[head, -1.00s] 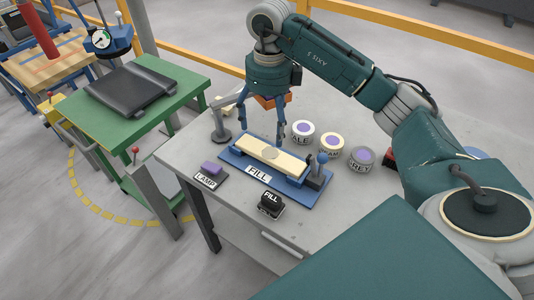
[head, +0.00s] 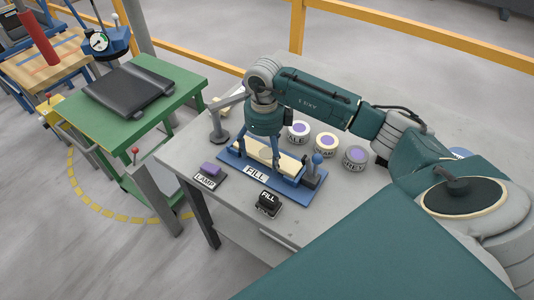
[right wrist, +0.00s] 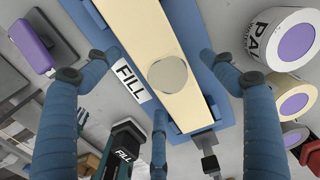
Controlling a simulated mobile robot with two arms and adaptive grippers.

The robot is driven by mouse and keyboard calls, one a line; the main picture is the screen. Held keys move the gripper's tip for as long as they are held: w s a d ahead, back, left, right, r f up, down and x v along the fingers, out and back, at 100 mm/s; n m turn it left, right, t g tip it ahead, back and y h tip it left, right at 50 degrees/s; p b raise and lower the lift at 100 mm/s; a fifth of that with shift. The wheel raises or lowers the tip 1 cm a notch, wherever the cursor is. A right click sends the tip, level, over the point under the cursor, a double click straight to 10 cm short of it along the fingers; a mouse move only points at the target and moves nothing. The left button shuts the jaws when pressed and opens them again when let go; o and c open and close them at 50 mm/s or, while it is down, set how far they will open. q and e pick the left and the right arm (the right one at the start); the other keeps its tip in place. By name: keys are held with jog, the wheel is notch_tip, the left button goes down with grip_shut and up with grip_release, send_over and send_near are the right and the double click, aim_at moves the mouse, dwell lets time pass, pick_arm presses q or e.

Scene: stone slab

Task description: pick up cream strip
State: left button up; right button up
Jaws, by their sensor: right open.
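The cream strip (head: 289,163) is a long pale bar lying in the blue FILL fixture (head: 229,156) on the grey table. In the right wrist view the cream strip (right wrist: 143,25) runs lengthwise down the middle, with a round greyish disc (right wrist: 167,75) on it. My right gripper (head: 264,157) is low over the strip and hides its middle in the head view. In the right wrist view my right gripper (right wrist: 160,72) is open, with blue fingers spread to both sides of the strip and nothing held. My left gripper is not in view.
Several labelled round pots, such as the nearest one (head: 355,156), stand right of the fixture. A grey post (head: 218,128) stands behind left. A green table (head: 150,95) is beyond.

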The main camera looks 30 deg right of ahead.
jog(key=shift+r, duration=0.1)
jog(key=c, duration=1.6)
jog(key=shift+c, duration=0.2)
